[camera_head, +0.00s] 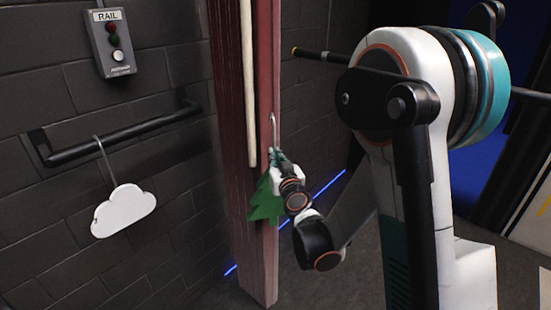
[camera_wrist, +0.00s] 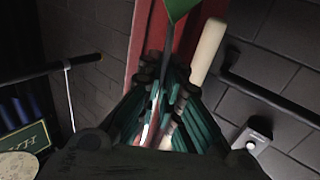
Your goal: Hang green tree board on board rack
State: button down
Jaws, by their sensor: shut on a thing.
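The green tree board (camera_head: 265,200) is in my gripper (camera_head: 277,158), which is shut on it near its top. A thin metal hook rises above the fingers, and the board hangs in front of a reddish wooden post. In the wrist view, my gripper's fingers (camera_wrist: 165,80) reach toward the post, with a green piece of the board (camera_wrist: 178,8) at the top edge. The board rack, a black wall bar (camera_head: 130,134), is left of the post in the head view, apart from the board. The exact finger contact is too small to see.
A white cloud board (camera_head: 123,211) hangs from the bar's left part; the bar's right part is clear. A grey box marked RAIL (camera_head: 112,42) is above the bar. The reddish post (camera_head: 232,110) stands between bar and arm.

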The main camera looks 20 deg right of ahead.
notch_tip(320, 180, down, 5)
jog(key=b, duration=0.5)
jog(key=shift+f, duration=0.15)
dwell(0.4)
